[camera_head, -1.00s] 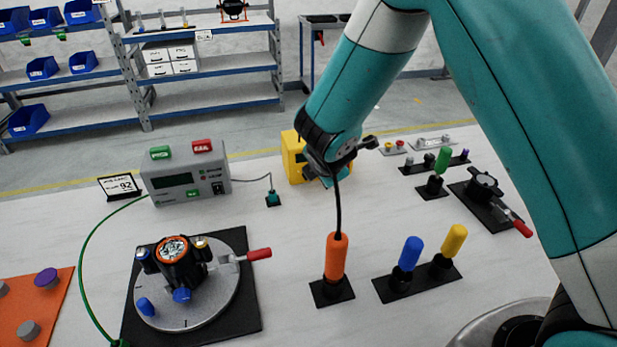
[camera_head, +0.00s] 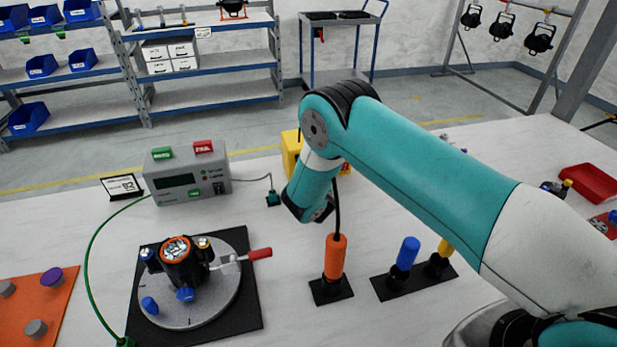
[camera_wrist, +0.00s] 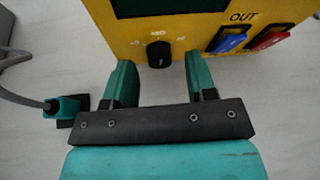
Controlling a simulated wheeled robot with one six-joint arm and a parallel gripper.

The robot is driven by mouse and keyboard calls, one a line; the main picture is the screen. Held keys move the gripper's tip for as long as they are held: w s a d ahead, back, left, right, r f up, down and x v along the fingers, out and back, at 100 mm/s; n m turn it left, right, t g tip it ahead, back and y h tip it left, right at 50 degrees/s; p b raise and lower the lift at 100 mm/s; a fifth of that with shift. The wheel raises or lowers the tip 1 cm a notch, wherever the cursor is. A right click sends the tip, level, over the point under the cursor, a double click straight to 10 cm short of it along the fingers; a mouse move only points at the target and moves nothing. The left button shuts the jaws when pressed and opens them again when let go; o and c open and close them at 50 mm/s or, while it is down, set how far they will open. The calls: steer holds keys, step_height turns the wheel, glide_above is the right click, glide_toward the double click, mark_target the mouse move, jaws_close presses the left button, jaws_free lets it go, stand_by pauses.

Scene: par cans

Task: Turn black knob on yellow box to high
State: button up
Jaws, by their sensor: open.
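The yellow box (camera_wrist: 200,20) fills the top of the wrist view, with a dark screen and a black knob (camera_wrist: 159,54) on its front. The knob has a white pointer line that looks roughly upright, with small marks around it. My gripper (camera_wrist: 160,75) is open, its two teal fingers apart below and either side of the knob, with nothing between them. I cannot tell how far the knob lies beyond the fingertips. In the head view the yellow box (camera_head: 291,150) is mostly hidden behind my arm, and the knob and fingers are hidden.
A blue plug (camera_wrist: 231,40) and a red plug (camera_wrist: 269,37) sit under "OUT" on the box. A teal connector (camera_wrist: 62,108) lies left of my gripper. An orange handle (camera_head: 335,256) stands in front of my arm. A grey meter (camera_head: 187,175) stands to the left.

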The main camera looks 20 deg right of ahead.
steer(key=shift+w+f, duration=0.15)
steer(key=shift+w, duration=0.25)
steer(key=c, duration=0.9)
